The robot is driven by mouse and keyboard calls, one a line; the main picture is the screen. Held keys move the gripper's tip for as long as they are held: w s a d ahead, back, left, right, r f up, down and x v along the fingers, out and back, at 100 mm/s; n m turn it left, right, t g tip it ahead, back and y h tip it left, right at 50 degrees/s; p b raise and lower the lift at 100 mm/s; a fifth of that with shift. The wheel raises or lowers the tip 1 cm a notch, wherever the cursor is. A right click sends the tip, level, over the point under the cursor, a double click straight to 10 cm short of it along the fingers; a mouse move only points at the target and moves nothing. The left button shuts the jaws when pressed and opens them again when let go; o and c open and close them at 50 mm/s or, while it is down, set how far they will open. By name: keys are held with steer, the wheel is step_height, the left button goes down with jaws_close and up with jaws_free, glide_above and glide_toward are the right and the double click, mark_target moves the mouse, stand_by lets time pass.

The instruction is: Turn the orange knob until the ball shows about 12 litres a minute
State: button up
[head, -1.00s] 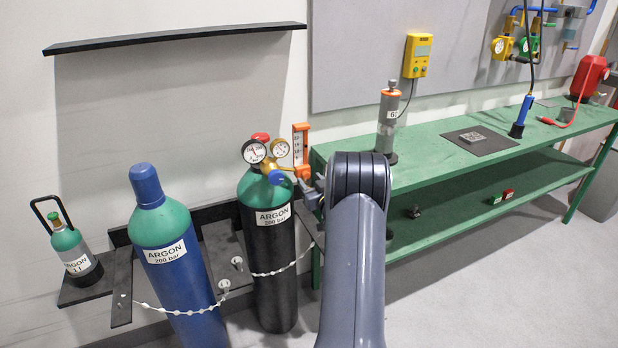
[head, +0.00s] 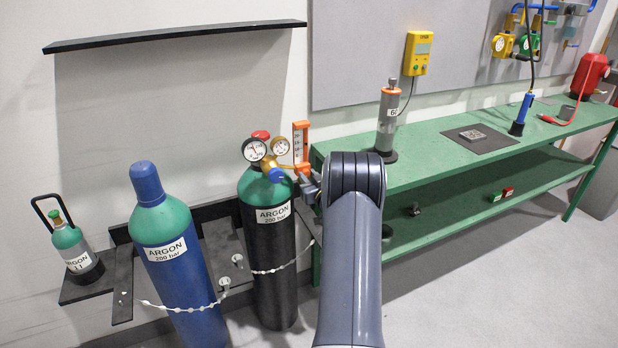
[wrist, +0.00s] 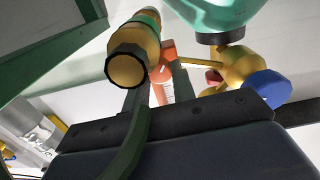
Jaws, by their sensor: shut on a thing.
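The regulator with two round gauges (head: 255,150) sits on top of the black argon cylinder with the green shoulder (head: 268,200). Its upright orange flowmeter (head: 300,142) stands at the right; the ball inside is too small to read. My gripper (head: 308,184) is just below the flowmeter, partly hidden by my arm. In the wrist view my gripper (wrist: 158,92) is shut on the orange knob (wrist: 163,68), which shows between the dark fingers. The brass regulator body (wrist: 240,68) and its blue knob (wrist: 268,88) are to the right.
A blue argon cylinder (head: 172,262) stands to the left, with a small argon bottle (head: 72,246) beyond it. A white chain (head: 268,271) runs across the cylinders. A green bench (head: 435,155) on the right carries a grey cylinder (head: 388,120) close to my arm.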

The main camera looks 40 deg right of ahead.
steer(key=shift+c, duration=0.7)
steer(key=shift+m+b, duration=0.35)
steer(key=shift+m, duration=2.05)
steer(key=o, duration=1)
steer(key=shift+s, duration=0.1)
steer(key=b+v, duration=0.1)
steer(key=v, duration=0.9)
steer(key=shift+s, duration=0.35)
steer(key=shift+w, duration=0.15)
